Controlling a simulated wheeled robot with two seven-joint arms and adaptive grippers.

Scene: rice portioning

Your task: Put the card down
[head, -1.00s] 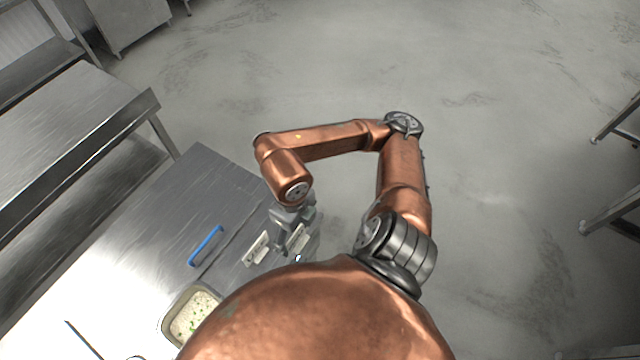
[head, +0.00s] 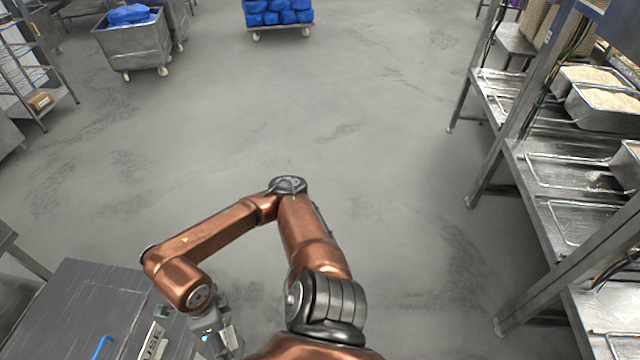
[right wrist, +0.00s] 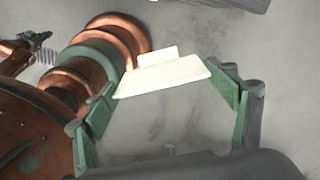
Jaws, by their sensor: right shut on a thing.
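A small white card (right wrist: 165,75) is between the green-padded fingers of my right gripper (right wrist: 170,98) in the right wrist view. The gripper is shut on it. In the head view my right gripper (head: 218,340) is at the bottom, at the right edge of the steel table (head: 75,300). A pale piece of the held card (head: 232,338) shows beside the fingers. Another white card with dark lettering (head: 152,342) stands on the table just left of the gripper. The head view's lower edge cuts the scene off here.
A blue handle-like item (head: 103,347) lies on the table left of the lettered card. A steel rack with rice pans (head: 605,108) stands at the right. A cart (head: 135,45) and a trolley of blue bundles (head: 278,14) are far back. The floor between is clear.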

